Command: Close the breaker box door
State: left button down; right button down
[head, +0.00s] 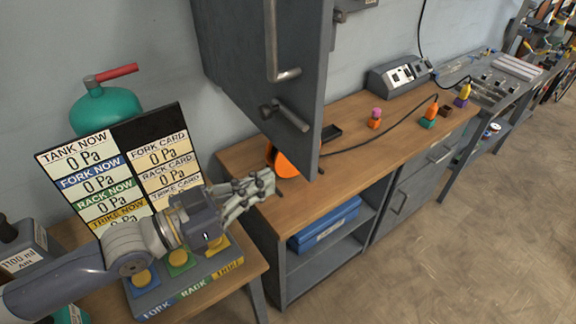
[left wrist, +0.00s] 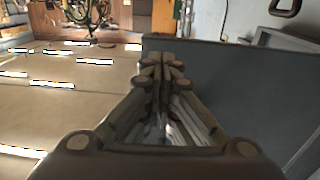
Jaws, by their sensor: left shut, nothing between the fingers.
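The breaker box door (head: 245,60) is a large dark grey panel at the top middle of the head view, seen at a steep angle. It appears to stand open, out from the wall. It carries a bar handle (head: 276,45) and a latch (head: 285,114). The box interior is not visible. My left gripper (head: 264,184) is shut and empty, below and left of the door's lower corner. In the left wrist view, the shut fingers (left wrist: 162,62) overlap a dark grey panel (left wrist: 235,95); contact cannot be told. My right gripper is not in view.
A wooden workbench (head: 405,125) with an orange object (head: 287,163) lies under and right of the door. A pressure display board (head: 120,165), a button panel (head: 190,277) and a teal tank (head: 106,108) stand near my left arm. Open floor (head: 440,240) lies at the right.

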aim_at(301, 166)
pick_arm(q)
jog(key=p+x, duration=0.2)
jog(key=x, duration=0.3)
jog(key=shift+r, duration=0.15)
jog(key=shift+w+d, duration=0.3)
jog(key=shift+d, duration=0.15)
jog(key=shift+w+d, duration=0.1)
